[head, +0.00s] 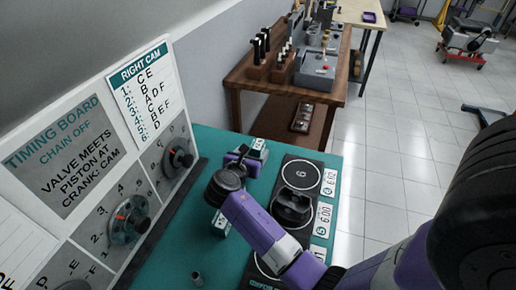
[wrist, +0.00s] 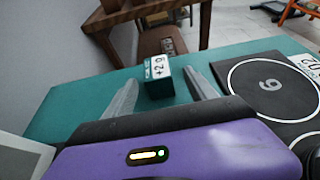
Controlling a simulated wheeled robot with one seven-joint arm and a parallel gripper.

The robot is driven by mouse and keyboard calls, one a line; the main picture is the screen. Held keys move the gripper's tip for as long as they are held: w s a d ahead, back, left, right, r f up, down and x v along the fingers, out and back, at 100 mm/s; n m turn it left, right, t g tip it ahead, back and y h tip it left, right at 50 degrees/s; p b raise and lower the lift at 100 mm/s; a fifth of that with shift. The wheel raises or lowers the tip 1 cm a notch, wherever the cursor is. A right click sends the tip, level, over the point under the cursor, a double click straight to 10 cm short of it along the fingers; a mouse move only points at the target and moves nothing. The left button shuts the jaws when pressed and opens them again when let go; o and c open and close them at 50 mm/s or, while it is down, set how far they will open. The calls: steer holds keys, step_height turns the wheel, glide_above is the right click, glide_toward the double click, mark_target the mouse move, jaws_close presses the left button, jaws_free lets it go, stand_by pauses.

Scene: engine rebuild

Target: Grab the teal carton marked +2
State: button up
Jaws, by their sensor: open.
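The teal carton (wrist: 160,88) has a white top marked +2 and stands on the teal table top near its far edge. In the head view a small white-and-teal box (head: 259,145), which looks like this carton, is just beyond my gripper. My gripper (wrist: 160,75) is open, one grey finger on each side of the carton in the wrist view. Gaps show on both sides. I cannot tell how deep the carton sits between the fingers. In the head view my purple gripper (head: 240,160) partly hides the area.
A black pad with ringed circles (head: 302,174) lies to the right, with price-like labels beside it. Another teal-and-white box (head: 221,223) is partly hidden by my arm. The timing board (head: 70,150) stands at left. A wooden bench (head: 285,88) is beyond the table.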

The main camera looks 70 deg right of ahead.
mark_target(259, 144)
steer(key=shift+p+x, duration=0.3)
steer(key=shift+x, duration=3.55)
steer(key=shift+w, duration=0.2)
jaws_close()
